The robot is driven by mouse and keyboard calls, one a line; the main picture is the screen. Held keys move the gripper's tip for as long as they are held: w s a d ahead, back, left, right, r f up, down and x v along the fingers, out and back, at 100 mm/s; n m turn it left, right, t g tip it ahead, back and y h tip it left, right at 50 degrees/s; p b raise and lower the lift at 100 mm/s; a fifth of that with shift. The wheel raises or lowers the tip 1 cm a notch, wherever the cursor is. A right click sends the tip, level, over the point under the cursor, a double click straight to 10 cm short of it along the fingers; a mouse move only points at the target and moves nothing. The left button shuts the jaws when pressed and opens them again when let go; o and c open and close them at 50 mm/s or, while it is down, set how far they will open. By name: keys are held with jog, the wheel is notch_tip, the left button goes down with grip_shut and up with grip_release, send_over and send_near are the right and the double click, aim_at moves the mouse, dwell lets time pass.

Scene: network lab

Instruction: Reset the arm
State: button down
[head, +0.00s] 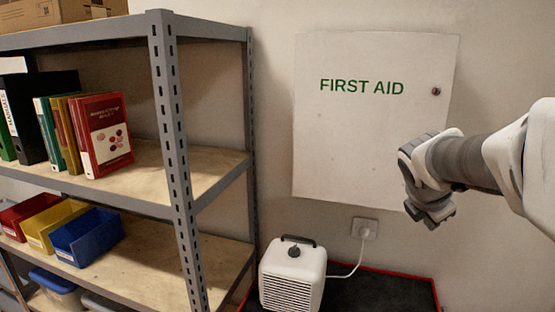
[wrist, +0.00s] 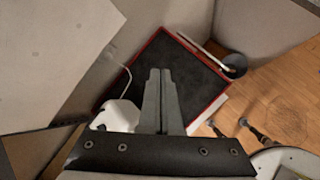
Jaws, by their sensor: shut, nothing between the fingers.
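My gripper shows in the wrist view (wrist: 161,72), its two grey fingers pressed together with nothing between them. It points down over a black surface with a red edge (wrist: 185,65). The fingers are hard to make out there. The cabinet is white, shut, and lettered in green.
A white heater-like box (head: 292,275) stands below the cabinet, its cord running to a wall outlet (head: 364,228). A grey metal shelf (head: 175,160) at left holds books (head: 100,135) and red, yellow and blue bins (head: 87,237). Wooden floor (wrist: 275,90) shows at right in the wrist view.

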jog(key=s+a+f+m+y+b, duration=0.2)
jog(key=s+a+f+m, duration=0.2)
jog(key=s+a+m, duration=0.4)
jog(key=s+a+f+m+y+b, duration=0.2)
jog(key=s+a+f+m, duration=0.3)
jog(key=s+a+m, duration=0.4)
jog(key=s+m+y, duration=0.1)
jog(key=s+m, duration=0.1)
jog(key=m, duration=0.1)
jog(key=shift+s+a+m+y, duration=0.15)
jog(key=shift+s+m+y, duration=0.15)
jog(key=shift+m, duration=0.1)
